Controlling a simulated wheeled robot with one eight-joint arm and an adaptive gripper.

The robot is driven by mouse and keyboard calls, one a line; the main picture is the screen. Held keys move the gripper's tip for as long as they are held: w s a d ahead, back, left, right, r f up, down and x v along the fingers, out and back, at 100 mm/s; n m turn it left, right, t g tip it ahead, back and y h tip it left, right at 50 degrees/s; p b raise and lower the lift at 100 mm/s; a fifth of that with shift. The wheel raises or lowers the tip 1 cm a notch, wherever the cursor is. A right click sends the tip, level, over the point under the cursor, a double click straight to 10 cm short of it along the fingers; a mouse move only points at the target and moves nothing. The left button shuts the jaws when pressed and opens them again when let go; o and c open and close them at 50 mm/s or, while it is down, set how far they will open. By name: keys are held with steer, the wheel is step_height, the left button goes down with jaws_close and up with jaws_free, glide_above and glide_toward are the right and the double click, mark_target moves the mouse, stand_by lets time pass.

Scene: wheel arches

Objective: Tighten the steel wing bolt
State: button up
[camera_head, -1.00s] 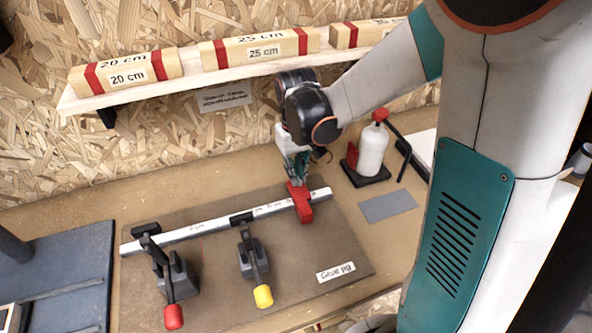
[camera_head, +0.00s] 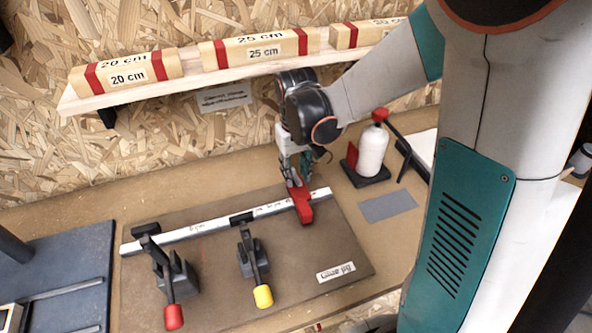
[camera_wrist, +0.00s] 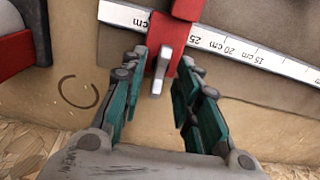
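The steel wing bolt (camera_wrist: 162,70) shows in the wrist view as a small upright silver wing at the near end of the red stop block (camera_wrist: 180,55). The block sits across the white ruler rail (camera_wrist: 240,50), and shows in the head view (camera_head: 303,207) near the rail's right end. My gripper (camera_wrist: 161,88) is open, with one teal finger on each side of the bolt and visible gaps between. In the head view my gripper (camera_head: 296,180) points down at the block's far end. The bolt itself is hard to make out there.
Two toggle clamps, with a red handle (camera_head: 174,316) and a yellow handle (camera_head: 263,296), stand on the brown board (camera_head: 215,290). A white bottle (camera_head: 372,150) stands right of my gripper. A shelf (camera_head: 150,93) with wooden blocks runs along the wall behind.

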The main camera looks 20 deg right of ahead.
mark_target(296, 175)
step_height(296, 175, up, 12)
stand_by(0.5)
steer(key=shift+s, duration=0.1)
steer(key=s+r+t, duration=0.2)
steer(key=s+t, duration=0.5)
steer(key=s, duration=0.7)
steer(key=shift+s+d, duration=0.3)
steer(key=shift+s, duration=0.05)
